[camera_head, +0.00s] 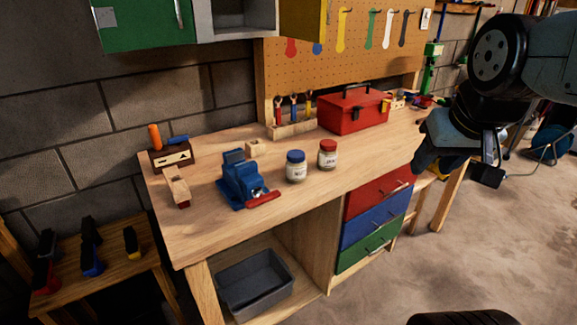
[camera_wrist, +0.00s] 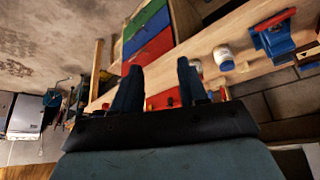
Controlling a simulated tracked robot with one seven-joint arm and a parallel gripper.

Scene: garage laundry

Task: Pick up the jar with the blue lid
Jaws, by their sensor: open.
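The jar with the blue lid (camera_head: 296,166) stands upright on the wooden workbench (camera_head: 215,205), between the blue vise and a jar with a red lid (camera_head: 328,154). In the wrist view the jar (camera_wrist: 223,57) shows at upper right, beyond my fingers, with the scene turned over. My gripper (camera_head: 458,176) hangs to the right of the bench in the head view, well apart from the jar. In the wrist view its two fingers (camera_wrist: 158,86) are spread with nothing held between them.
A blue vise (camera_head: 243,181) with a red handle stands left of the jars. A red toolbox (camera_head: 353,109) and a tool rack (camera_head: 293,128) stand behind them. The bench top in front of the jars is clear. Drawers (camera_head: 376,217) are below.

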